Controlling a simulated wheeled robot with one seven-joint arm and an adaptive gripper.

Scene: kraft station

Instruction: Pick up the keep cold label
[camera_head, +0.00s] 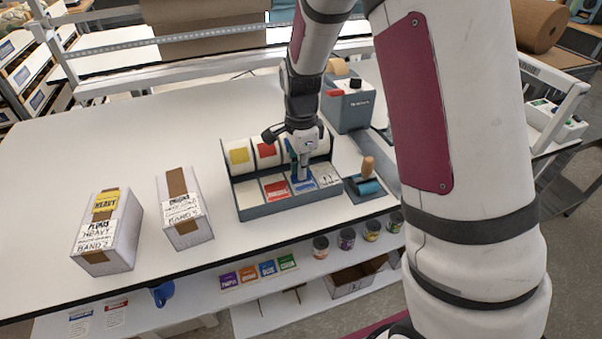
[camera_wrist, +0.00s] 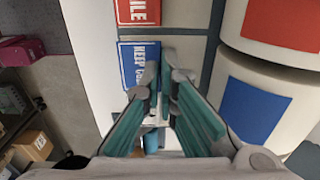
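The keep cold label (camera_wrist: 133,72) is a blue card with white lettering, in a compartment of the grey tray. In the head view the blue label (camera_head: 306,188) lies in the tray's front row, right of the red one. My gripper (camera_head: 300,182) points down over this compartment. In the wrist view my gripper's (camera_wrist: 161,78) fingertips are close together at the label's right edge and hide the end of its lettering. Whether they touch or pinch the card cannot be told.
The grey tray (camera_head: 262,211) also holds a red fragile label (camera_wrist: 138,11) and white rolls (camera_head: 238,154) behind. Two boxes (camera_head: 110,235) (camera_head: 183,212) stand left.

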